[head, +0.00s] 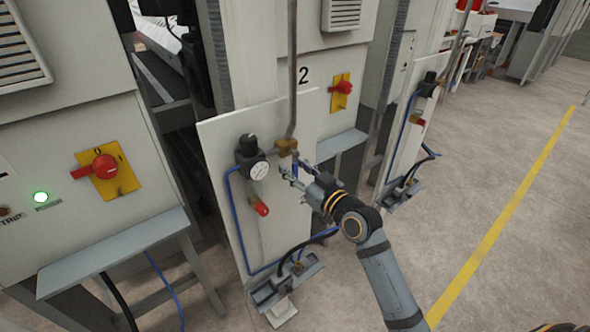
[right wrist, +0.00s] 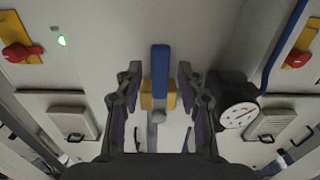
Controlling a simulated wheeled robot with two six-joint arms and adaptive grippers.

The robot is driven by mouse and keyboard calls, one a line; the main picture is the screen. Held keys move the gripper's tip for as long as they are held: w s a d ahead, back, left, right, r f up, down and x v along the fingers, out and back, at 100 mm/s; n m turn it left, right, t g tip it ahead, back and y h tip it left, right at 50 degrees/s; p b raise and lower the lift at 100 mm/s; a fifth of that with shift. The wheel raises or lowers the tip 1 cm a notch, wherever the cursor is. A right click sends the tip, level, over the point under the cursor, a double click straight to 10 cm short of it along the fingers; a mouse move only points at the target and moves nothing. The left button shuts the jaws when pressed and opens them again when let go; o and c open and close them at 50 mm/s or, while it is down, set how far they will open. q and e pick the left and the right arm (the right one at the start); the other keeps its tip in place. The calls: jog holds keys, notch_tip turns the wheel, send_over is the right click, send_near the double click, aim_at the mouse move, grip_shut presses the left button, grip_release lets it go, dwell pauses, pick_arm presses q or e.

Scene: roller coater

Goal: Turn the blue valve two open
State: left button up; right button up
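In the right wrist view the blue handle (right wrist: 160,70) stands upright in the picture, in front of the brass body (right wrist: 172,97). My right gripper (head: 290,174) is at the handle and partly hides it in the head view. In the right wrist view its fingers (right wrist: 158,76) are open, one on each side of the handle, with a gap on both sides. I cannot tell how deep the handle sits between them. My left gripper is not in view.
A pressure gauge (head: 259,170) with a black regulator (head: 249,145) and a red fitting (head: 261,208) sit left of the valve. A vertical pipe (head: 292,70) rises above it. Red rotary switches (head: 104,166) are on nearby cabinets. Open floor (head: 450,180) lies to the right.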

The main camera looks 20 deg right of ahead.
jog(key=shift+w, duration=0.1)
grip_shut()
dwell(0.3)
jog(key=shift+d+f+n+b, duration=0.3)
jog(key=shift+n+b, duration=0.5)
jog(key=shift+b, duration=0.35)
jog(key=d+r+n+b, duration=0.2)
jog(key=n+b, duration=0.2)
jog(key=n, duration=0.4)
jog(key=w+d+r+n+b, duration=0.1)
jog(key=r+n+b, duration=0.2)
jog(key=n, duration=0.5)
jog(key=shift+w+d+b, duration=0.25)
jog(key=shift+d+b, duration=0.15)
jog(key=shift+b, duration=0.15)
jog(key=shift+r+n, duration=0.1)
jog(key=shift+n, duration=0.2)
